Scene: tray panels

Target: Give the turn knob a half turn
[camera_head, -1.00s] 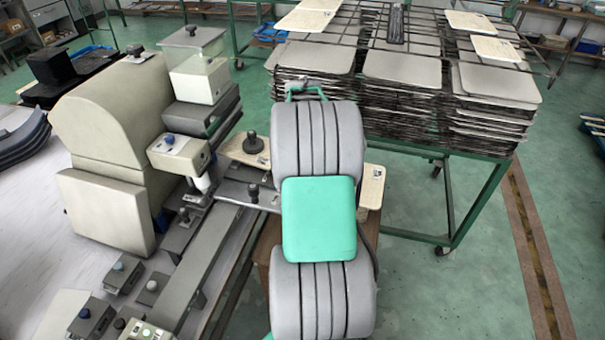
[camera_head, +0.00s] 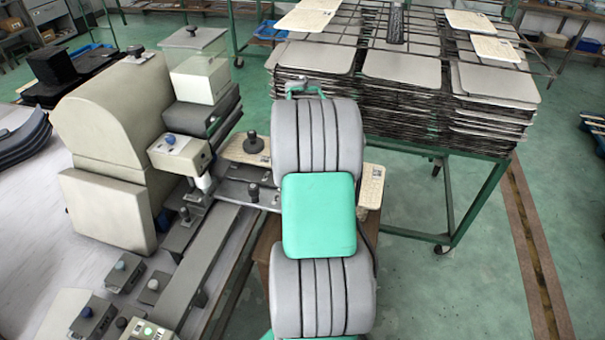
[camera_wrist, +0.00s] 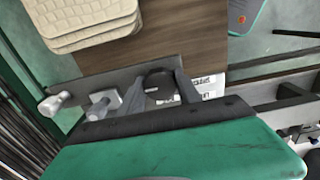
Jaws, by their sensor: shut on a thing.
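In the wrist view, a dark round turn knob (camera_wrist: 159,84) sits on a grey metal bar, in front of a brown wooden board. My gripper (camera_wrist: 160,82) has one finger on each side of the knob and is shut on it. In the head view my grey and green arm covers the gripper and the held knob.
A stack of beige panels (camera_wrist: 85,22) lies beyond. In the head view, black knobs (camera_head: 253,142) stand left of my arm, near the cream machine (camera_head: 110,120).

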